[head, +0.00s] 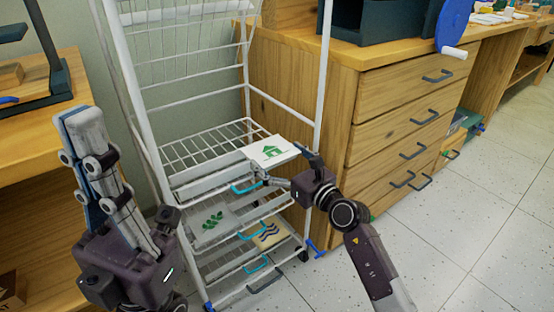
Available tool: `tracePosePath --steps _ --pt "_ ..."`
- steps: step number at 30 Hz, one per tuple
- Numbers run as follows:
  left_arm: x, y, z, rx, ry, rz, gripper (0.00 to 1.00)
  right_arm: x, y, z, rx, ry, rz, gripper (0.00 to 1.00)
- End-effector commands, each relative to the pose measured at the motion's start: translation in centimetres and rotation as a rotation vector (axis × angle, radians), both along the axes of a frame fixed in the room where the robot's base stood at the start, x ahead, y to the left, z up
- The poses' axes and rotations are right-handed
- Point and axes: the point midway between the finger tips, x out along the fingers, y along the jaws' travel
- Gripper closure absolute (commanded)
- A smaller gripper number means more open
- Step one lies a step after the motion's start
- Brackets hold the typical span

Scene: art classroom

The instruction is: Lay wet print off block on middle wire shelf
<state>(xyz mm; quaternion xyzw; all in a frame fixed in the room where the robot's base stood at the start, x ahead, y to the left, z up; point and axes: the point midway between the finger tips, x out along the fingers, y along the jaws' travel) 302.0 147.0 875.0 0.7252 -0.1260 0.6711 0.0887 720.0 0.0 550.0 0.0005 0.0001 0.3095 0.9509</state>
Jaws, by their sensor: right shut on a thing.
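A white sheet with a green house print (270,151) is held by my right gripper (284,168), which is shut on it at its front right edge. The sheet is above the right side of the white wire rack (207,146), over its upper shelf; whether it touches the wires I cannot tell. Lower in the rack lie a green leaf print (212,222) and a print with dark wavy lines (269,234). My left gripper (84,118) points up at the left, away from the rack, with no object visible in it; its finger gap is unclear. I see no separate block.
Blue-green clips or handles (247,188) sit along the shelf fronts. A wooden drawer cabinet (300,95) stands close at the rack's right, with dark handles. A wooden table (25,165) is at the left. Tiled floor (470,215) is open at the right.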

Motion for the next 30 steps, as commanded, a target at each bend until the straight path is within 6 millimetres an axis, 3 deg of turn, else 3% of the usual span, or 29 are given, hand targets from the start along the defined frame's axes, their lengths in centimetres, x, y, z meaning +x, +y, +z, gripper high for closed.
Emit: tracePosePath --steps 8,9,10,21,24,30 --pt "0.0 0.0 0.0 0.0 -0.002 0.0 1.0 0.0 0.0 -0.4 -0.001 0.001 0.0 0.2" --pt "0.0 0.0 0.1 0.001 -0.003 0.0 1.0 0.0 0.0 -0.3 0.0 0.0 0.0 0.03" --pt "0.0 0.0 0.1 0.001 -0.003 0.0 1.0 0.0 0.0 -0.3 0.0 0.0 0.0 0.0" --pt "0.0 0.0 0.3 0.0 -0.004 0.0 1.0 0.0 0.0 0.2 0.001 -0.001 0.0 0.0" --pt "-0.2 0.1 0.7 -0.003 -0.007 -0.001 1.0 -0.9 -0.8 0.1 0.0 0.002 -0.002 0.0" --pt "0.0 0.2 -0.6 -0.005 0.069 -0.003 1.0 -4.3 -3.2 0.2 -0.003 0.003 -0.002 0.0"
